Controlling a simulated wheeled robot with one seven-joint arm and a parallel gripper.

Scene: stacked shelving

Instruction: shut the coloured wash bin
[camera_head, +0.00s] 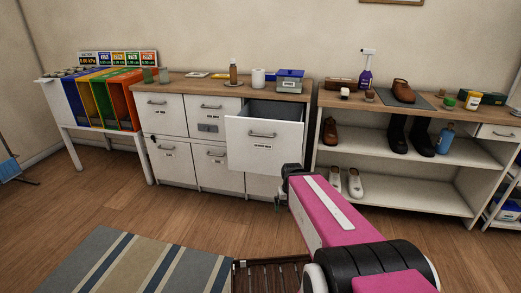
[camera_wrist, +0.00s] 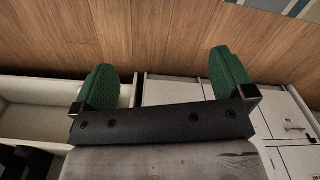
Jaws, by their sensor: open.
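The pulled-out white drawer bin (camera_head: 264,146) is at the upper right of the white cabinet. It has a bar handle and a small label too small to read, so I cannot confirm it is the coloured wash bin. Its top is open. My gripper (camera_head: 281,189) is in front of the cabinet, just below and right of the drawer front in the head view; its fingers are hardly visible there. In the wrist view my gripper (camera_wrist: 165,80) shows two green fingertips spread apart with nothing between them. An open white bin (camera_wrist: 35,125) lies to their left.
The other cabinet doors and drawers (camera_head: 173,163) are shut. Bottles and boxes stand on the wooden counter (camera_head: 180,84). A shoe shelf (camera_head: 410,195) stands at right, coloured binders (camera_head: 103,100) at left. Wooden floor (camera_head: 190,210) in front is clear; a striped rug (camera_head: 130,268) lies nearer.

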